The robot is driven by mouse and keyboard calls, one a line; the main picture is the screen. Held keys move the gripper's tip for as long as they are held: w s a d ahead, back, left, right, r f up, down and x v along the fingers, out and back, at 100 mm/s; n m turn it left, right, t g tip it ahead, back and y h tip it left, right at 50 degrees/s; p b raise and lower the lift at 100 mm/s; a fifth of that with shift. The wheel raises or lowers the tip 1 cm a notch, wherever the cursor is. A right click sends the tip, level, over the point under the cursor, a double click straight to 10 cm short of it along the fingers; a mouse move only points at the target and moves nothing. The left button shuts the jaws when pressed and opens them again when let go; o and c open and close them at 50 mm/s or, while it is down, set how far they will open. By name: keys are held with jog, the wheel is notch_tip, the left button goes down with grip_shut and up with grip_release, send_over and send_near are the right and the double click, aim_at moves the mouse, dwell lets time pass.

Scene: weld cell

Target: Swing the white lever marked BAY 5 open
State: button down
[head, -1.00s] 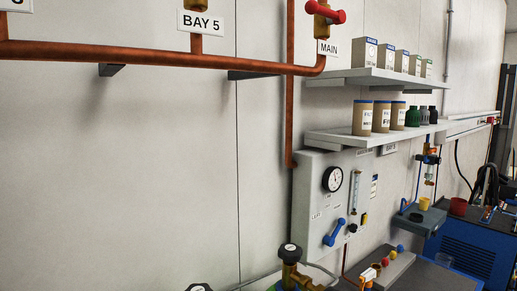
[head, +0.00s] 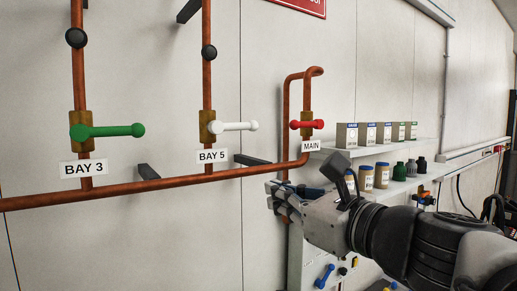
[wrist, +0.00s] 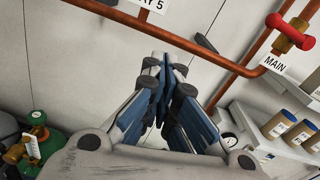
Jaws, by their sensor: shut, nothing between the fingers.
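The white lever (head: 234,126) sticks out to the right, level, from a brass valve on a vertical copper pipe. The BAY 5 label (head: 212,156) is just below that valve. My gripper (head: 272,197) is below and to the right of the lever, under the horizontal copper pipe, and apart from the lever. In the wrist view my gripper (wrist: 165,75) has its fingers together with nothing between them. Only part of the BAY 5 label (wrist: 155,5) shows at the top there, and the white lever is out of that view.
A green lever (head: 110,131) marked BAY 3 is on the left. A red lever (head: 307,125) marked MAIN is on the right. The horizontal copper pipe (head: 130,188) runs below the valves. Shelves with boxes (head: 365,134) and jars stand right. The wall before the white lever is clear.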

aim_at(233, 126)
jog(key=w+a+r+m+t+p, duration=0.1)
jog(key=w+a+r, duration=0.4)
jog(key=w, duration=0.5)
notch_tip(233, 126, up, 2)
jog(key=m+p, duration=0.1)
jog(key=p, duration=0.1)
jog(key=shift+r+p, duration=0.2)
jog(key=shift+p, duration=0.2)
jog(key=shift+a, duration=0.1)
jog(key=shift+s+r, duration=0.1)
